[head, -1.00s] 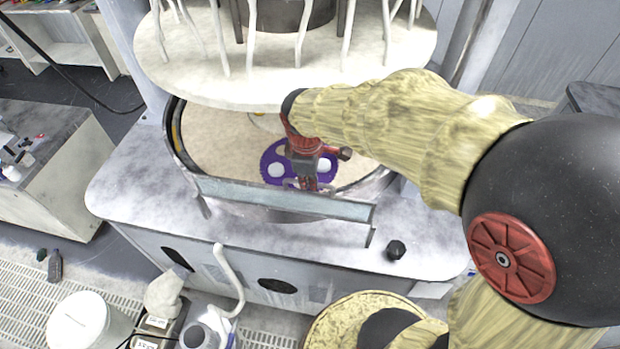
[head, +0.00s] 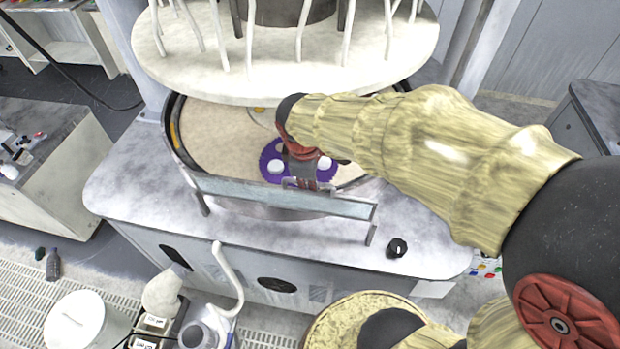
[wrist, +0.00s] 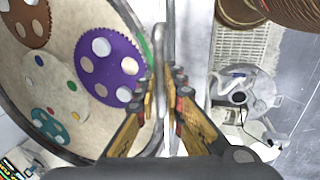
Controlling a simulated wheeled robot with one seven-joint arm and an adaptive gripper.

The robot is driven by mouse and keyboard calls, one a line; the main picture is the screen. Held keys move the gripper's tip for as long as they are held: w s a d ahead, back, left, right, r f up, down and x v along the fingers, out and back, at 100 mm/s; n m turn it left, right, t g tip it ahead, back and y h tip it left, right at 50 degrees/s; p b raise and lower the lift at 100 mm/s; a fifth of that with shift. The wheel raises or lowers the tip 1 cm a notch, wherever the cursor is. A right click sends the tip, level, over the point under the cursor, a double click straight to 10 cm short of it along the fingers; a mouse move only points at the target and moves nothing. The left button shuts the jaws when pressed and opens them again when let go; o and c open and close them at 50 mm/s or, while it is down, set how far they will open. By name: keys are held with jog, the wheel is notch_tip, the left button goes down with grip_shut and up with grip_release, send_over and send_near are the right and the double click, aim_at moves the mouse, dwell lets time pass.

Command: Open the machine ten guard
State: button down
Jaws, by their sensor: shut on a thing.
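The guard (head: 270,198) is a low grey metal-framed panel with a translucent strip, across the front of the round polishing platen (head: 222,135). It stands upright along the front rim, with a leg at each end. My gripper (head: 304,184) comes down from behind it and is shut on the guard's handle near the middle of the top edge. In the wrist view, the grey handle bar (wrist: 160,75) runs between the two fingers (wrist: 163,98). The head view partly hides the fingertips behind the wrist.
A purple carrier disc (head: 270,160) lies on the platen beside my gripper. The large white upper plate (head: 200,75) hangs close above. A black knob (head: 397,248) sits on the worktop at right. A white bucket (head: 75,322) and bottles stand on the floor in front.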

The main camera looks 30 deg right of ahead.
jog(key=s+a+f+t+h+b, duration=0.6)
jog(key=s+f+b, duration=0.6)
jog(key=b, duration=1.8)
jog(key=shift+s+a+f+t+b, duration=0.35)
jog(key=shift+a+f+t, duration=0.8)
jog(key=shift+a, duration=0.65)
jog(key=c, duration=2)
grip_release()
jog(key=shift+o, duration=0.5)
